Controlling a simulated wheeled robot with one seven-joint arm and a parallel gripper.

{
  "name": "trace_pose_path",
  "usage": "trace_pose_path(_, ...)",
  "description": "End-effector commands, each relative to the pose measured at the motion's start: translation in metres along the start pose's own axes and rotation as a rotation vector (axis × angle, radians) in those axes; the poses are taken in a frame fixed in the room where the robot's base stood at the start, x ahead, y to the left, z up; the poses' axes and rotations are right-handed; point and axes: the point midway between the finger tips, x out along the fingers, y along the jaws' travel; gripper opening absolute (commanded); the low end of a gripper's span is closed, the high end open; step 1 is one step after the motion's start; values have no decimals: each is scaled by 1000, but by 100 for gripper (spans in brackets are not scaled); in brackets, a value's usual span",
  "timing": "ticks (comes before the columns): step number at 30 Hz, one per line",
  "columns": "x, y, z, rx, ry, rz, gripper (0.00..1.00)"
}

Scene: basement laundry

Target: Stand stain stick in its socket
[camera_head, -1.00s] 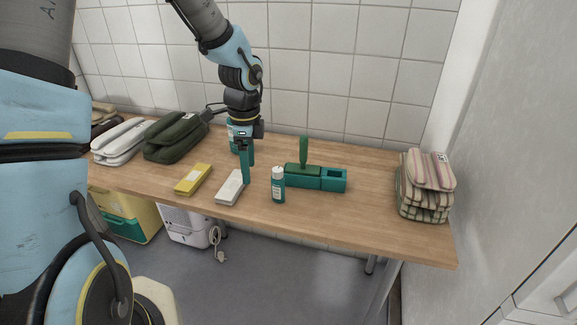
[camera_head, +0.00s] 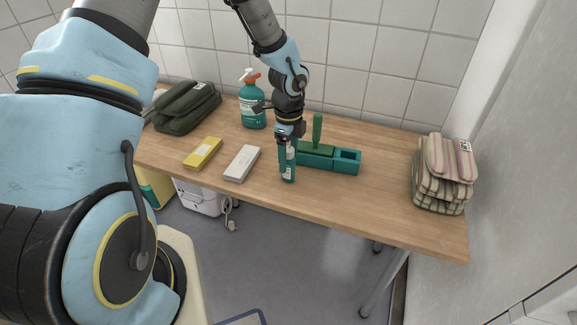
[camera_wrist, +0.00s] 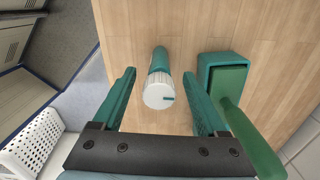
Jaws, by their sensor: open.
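The stain stick is a teal bottle with a pale label (camera_head: 288,171), upright on the table near the front. Its white ribbed cap (camera_wrist: 158,95) shows between my fingers in the wrist view. My gripper (camera_wrist: 158,78) is open, pointing down over the stick, one finger on each side with gaps visible. In the head view my gripper (camera_head: 287,150) hides the cap. Behind and right of the stick is a teal holder (camera_head: 347,168) with an empty square socket at its right end. A dark green brush (camera_head: 317,131) stands upright in its left part.
A yellow box (camera_head: 203,153) and a white box (camera_head: 242,163) lie left of the stick. A spray bottle (camera_head: 252,106) and a green pouch (camera_head: 187,107) are behind. Folded striped cloths (camera_head: 443,173) sit at the right end. Table between holder and cloths is clear.

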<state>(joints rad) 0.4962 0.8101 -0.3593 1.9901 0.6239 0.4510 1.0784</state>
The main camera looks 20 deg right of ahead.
Motion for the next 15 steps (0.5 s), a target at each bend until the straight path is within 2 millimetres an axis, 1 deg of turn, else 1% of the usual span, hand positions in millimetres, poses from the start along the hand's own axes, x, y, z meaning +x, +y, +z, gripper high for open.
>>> trace_pose_path(3, 16, 1, 0, 1, 0, 3, 75)
trace_pose_path(6, 26, 1, 0, 1, 0, 2, 75)
trace_pose_path(9, 29, 1, 0, 1, 0, 1, 75)
trace_pose_path(14, 29, 1, 0, 0, 0, 0, 75)
trace_pose_path(15, 29, 1, 0, 0, 0, 0, 73)
